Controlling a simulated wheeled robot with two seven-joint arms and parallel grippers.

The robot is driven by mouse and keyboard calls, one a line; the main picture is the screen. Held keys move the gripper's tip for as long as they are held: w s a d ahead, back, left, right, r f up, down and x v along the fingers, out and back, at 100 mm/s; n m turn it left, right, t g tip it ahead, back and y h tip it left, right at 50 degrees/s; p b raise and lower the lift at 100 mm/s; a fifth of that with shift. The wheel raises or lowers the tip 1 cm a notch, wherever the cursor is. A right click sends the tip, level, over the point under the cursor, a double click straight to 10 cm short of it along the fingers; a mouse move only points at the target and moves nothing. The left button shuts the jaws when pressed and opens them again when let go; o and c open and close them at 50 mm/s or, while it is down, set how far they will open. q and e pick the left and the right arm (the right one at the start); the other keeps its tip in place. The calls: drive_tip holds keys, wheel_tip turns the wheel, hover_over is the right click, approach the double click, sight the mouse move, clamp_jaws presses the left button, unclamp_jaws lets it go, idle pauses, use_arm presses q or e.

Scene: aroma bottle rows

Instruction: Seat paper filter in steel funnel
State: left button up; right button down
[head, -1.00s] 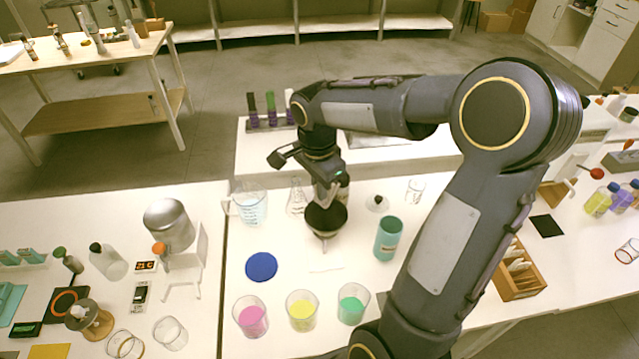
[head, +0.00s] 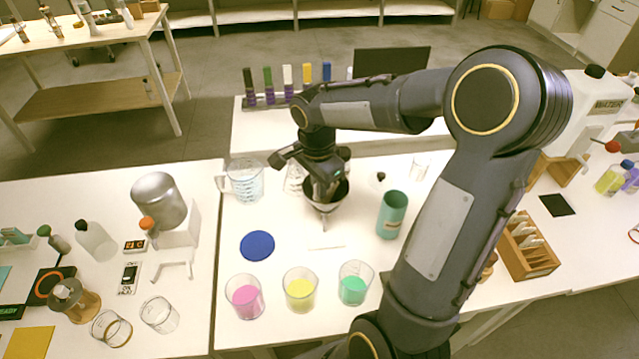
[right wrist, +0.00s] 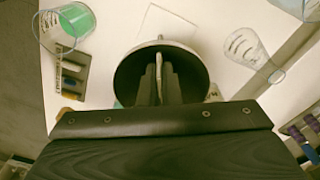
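The steel funnel (head: 342,193) stands right of the measuring jug in the head view, a bowl-like cone with a stem below. In the right wrist view the funnel (right wrist: 125,78) shows as a dark round opening. My right gripper (head: 325,196) points down into the funnel's mouth. In the wrist view its fingers (right wrist: 158,88) are close together on a thin pale edge, which looks like the paper filter (right wrist: 158,68). The filter is mostly hidden by the fingers, and I cannot tell whether it touches the funnel wall. My left gripper is not in view.
A measuring jug (head: 244,182) and a flask (right wrist: 243,47) stand near the funnel. A teal canister (head: 392,214) is to its right. A blue disc (head: 257,245) and beakers with pink (head: 244,297), yellow (head: 300,290) and green (head: 354,284) contents stand in front.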

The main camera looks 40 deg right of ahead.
drive_tip(key=shift+f, duration=0.1)
drive_tip(key=c, duration=1.6)
unclamp_jaws()
drive_tip(key=shift+o, duration=0.2)
wheel_tip(320, 180, up, 8)
drive_tip(key=shift+a+f, duration=0.1)
drive_tip(key=shift+a, duration=0.05)
